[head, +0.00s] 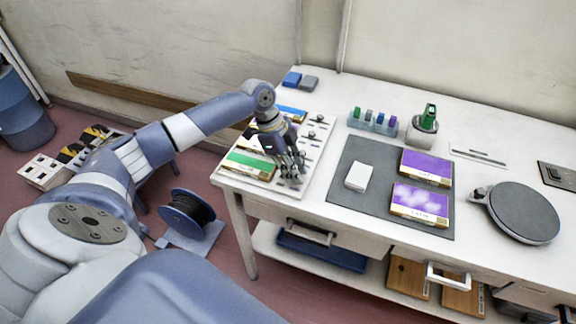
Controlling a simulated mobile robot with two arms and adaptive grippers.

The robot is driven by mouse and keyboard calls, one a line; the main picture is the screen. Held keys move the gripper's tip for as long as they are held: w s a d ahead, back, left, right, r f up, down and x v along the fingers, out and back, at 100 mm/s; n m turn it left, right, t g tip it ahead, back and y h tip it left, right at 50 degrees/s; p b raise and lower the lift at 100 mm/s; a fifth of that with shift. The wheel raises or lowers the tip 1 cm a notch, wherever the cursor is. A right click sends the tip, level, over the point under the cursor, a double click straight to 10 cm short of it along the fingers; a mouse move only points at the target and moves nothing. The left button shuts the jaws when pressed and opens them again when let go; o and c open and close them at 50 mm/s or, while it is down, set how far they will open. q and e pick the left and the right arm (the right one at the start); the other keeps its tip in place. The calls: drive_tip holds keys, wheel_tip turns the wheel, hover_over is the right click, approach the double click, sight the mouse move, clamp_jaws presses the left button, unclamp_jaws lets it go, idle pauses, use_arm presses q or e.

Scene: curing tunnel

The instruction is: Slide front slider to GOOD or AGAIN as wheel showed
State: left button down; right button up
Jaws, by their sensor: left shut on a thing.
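A white panel (314,158) lies at the left end of the table. It has a row of small dark slider knobs (319,118) along its right part and several coloured cards on its left part. My left gripper (291,176) reaches down over the panel's front right corner and is shut at the front slider. Its fingers hide the knob, and I cannot read any GOOD or AGAIN lettering. A round grey wheel-like disc (522,212) lies at the table's right; no verdict is readable on it. My right gripper is out of view.
A green card (250,165) lies left of my gripper. A dark mat (345,192) carries a white block (357,176) and two purple boxes (427,167). Behind are a rack of coloured bottles (373,122) and a green-topped device (424,125). A cable spool (188,211) stands on the floor.

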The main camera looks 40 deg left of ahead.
use_arm(q)
drive_tip(key=shift+w+d+r, duration=0.1)
drive_tip(key=shift+d, duration=0.45)
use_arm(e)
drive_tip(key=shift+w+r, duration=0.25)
use_arm(q)
drive_tip(key=c, duration=1.4)
unclamp_jaws()
drive_tip(key=shift+d, duration=0.1)
drive_tip(key=shift+c, duration=0.2)
drive_tip(key=shift+a+r, duration=0.2)
drive_tip(key=shift+a, duration=0.05)
drive_tip(key=w+v, duration=0.1)
drive_tip(key=v, duration=1)
drive_tip(key=shift+s+r, duration=0.2)
drive_tip(key=shift+s, duration=0.3)
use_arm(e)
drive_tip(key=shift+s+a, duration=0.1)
